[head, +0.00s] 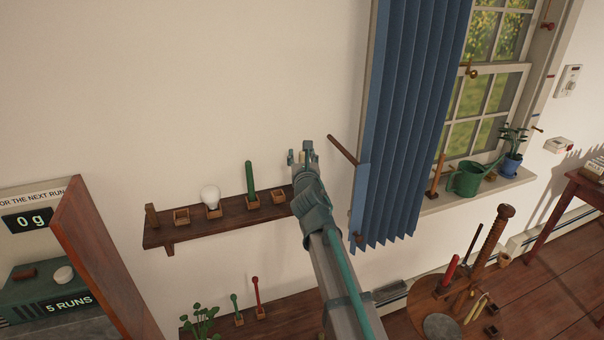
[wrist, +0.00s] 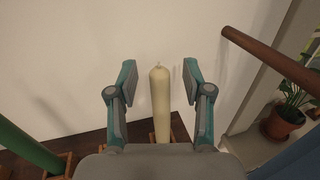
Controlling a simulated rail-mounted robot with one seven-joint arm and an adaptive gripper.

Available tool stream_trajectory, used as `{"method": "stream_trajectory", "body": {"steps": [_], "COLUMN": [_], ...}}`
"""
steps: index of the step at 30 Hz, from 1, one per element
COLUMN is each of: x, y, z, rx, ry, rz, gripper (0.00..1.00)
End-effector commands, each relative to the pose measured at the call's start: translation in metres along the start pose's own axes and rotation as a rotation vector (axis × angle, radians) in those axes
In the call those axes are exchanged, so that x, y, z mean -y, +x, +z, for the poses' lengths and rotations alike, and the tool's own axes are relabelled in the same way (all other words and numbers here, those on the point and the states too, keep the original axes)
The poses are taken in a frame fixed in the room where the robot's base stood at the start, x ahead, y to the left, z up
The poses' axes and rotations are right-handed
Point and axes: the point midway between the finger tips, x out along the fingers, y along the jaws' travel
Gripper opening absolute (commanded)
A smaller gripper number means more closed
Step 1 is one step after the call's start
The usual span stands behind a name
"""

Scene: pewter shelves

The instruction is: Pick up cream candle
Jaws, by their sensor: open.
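The cream candle (wrist: 160,100) stands upright in the wrist view, with its rounded top and short wick showing. Its lower end is hidden behind my gripper's body, near a small wooden holder. My gripper (wrist: 159,82) is open, with one finger on each side of the candle and a gap showing on both sides. In the head view my gripper (head: 301,155) is at the right end of the upper wall shelf (head: 230,223), where my arm hides most of the candle.
A green candle (head: 250,178) and a light bulb (head: 210,194) stand in holders on the shelf. An empty holder (head: 278,197) is just left of my gripper. A wooden rod (head: 343,150) and a blue curtain (head: 405,120) are close on the right.

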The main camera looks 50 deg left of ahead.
Motion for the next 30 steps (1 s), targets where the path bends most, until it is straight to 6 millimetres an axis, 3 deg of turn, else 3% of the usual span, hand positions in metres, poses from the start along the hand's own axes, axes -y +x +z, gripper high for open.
{"method": "stream_trajectory", "body": {"steps": [5,15,30], "x": [0.0000,-0.0001,-0.0001], "y": [-0.0001,-0.0002,-0.0001], "z": [-0.0004,-0.0004,0.0063], "rx": [0.000,0.000,0.000], "ry": [0.000,0.000,-0.001], "rz": [0.000,0.000,0.000], "gripper": [0.50,0.00,0.00]}}
